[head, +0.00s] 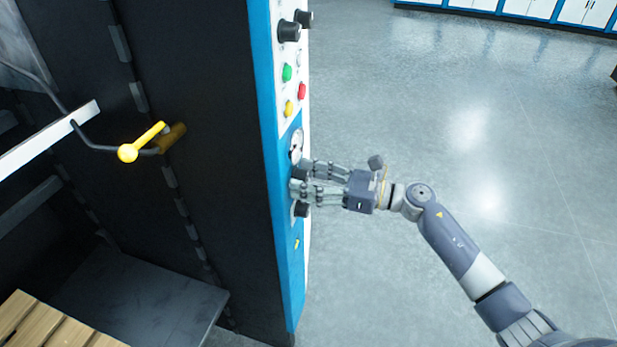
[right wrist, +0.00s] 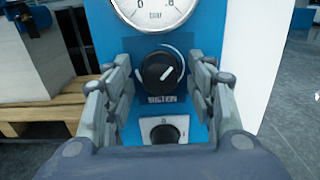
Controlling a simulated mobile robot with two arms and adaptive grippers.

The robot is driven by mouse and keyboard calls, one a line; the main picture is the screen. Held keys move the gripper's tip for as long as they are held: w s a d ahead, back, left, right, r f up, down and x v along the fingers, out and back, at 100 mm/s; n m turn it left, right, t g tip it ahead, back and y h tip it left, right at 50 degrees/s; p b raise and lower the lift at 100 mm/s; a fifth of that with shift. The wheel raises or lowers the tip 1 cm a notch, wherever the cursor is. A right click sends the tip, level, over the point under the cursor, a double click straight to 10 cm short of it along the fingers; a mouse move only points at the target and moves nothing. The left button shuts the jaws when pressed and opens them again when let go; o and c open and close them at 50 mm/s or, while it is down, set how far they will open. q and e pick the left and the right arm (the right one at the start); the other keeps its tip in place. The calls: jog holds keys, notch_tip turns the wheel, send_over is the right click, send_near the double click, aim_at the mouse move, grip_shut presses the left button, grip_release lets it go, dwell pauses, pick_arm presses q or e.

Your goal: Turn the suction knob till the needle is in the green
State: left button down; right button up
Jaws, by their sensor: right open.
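The suction knob (right wrist: 161,71) is black and round with a white pointer line aimed up and to the right. It sits on the blue panel (right wrist: 112,30). My right gripper (right wrist: 163,78) is open, with one finger on each side of the knob; contact is not clear. In the head view my right gripper (head: 305,180) reaches the panel from the right. The round white gauge (right wrist: 155,10) is above the knob, its top cut off in the wrist view. The gauge (head: 296,145) is too small in the head view to read its needle. My left gripper is out of view.
A second black switch (right wrist: 165,133) is just below the knob. Green (head: 287,72), red (head: 302,90) and yellow (head: 289,108) buttons are higher on the panel. A yellow-ended lever (head: 128,153) is at left. The floor to the right is clear.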

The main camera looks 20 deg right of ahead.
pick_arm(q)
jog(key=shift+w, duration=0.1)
pick_arm(e)
jog(key=shift+c, duration=0.2)
jog(key=c, duration=0.9)
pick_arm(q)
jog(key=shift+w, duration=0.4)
pick_arm(e)
jog(key=shift+c, duration=0.6)
